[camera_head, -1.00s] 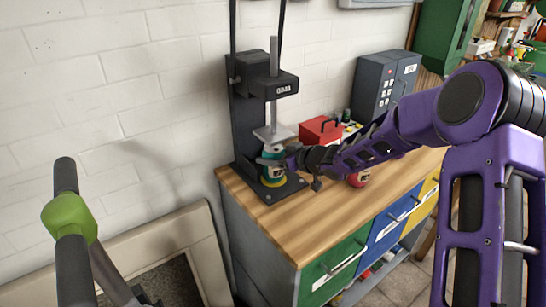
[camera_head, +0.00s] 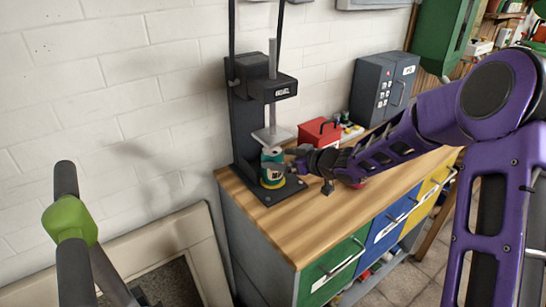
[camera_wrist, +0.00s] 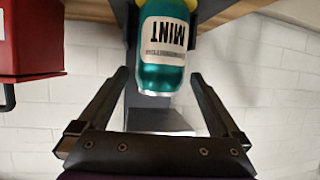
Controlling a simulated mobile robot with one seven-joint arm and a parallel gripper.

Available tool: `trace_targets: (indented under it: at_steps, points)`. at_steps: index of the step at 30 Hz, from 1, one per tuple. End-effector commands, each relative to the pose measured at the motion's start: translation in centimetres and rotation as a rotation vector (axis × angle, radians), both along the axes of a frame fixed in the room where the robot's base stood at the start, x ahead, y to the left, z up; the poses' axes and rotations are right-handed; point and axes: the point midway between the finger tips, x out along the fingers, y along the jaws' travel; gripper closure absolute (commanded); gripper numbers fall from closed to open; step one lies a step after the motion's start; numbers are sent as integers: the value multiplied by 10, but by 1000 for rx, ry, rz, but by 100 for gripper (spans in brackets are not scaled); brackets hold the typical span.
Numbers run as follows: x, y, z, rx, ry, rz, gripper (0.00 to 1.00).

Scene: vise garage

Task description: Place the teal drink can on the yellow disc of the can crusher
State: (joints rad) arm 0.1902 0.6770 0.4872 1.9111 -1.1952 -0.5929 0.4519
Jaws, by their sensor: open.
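The teal drink can (camera_head: 270,156), with a pale label, stands upright on the yellow disc (camera_head: 273,185) at the base of the black can crusher (camera_head: 243,120). In the wrist view, which is upside down, the teal can (camera_wrist: 163,78) shows its MINT label, with yellow disc edges (camera_wrist: 193,5) beside its base. My gripper (camera_head: 291,166) is just right of the can. In the wrist view its fingers (camera_wrist: 160,80) are spread wide with gaps on both sides of the can. The crusher's grey press plate (camera_head: 273,135) is above the can.
A red toolbox (camera_head: 319,132) and a grey cabinet (camera_head: 384,85) stand at the back of the wooden bench (camera_head: 290,225). A red object (camera_head: 358,184) is mostly hidden behind my arm. The bench front is clear. A white brick wall is behind.

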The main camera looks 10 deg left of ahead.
Motion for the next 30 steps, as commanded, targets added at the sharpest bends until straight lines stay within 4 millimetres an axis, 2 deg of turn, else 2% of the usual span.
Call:
trace_targets:
  at_steps: [1,6,10,15,26,30]
  points:
    - [-5,-11,8,-1,-2,-3,0]
    - [-24,-39,20,-1,0,-4,0]
    - [-33,-53,27,0,-1,-2,0]
    - [-40,-62,31,0,0,0,0]
    - [-38,-64,30,-4,0,-8,0]
    - [-17,-83,26,-49,0,-107,0]
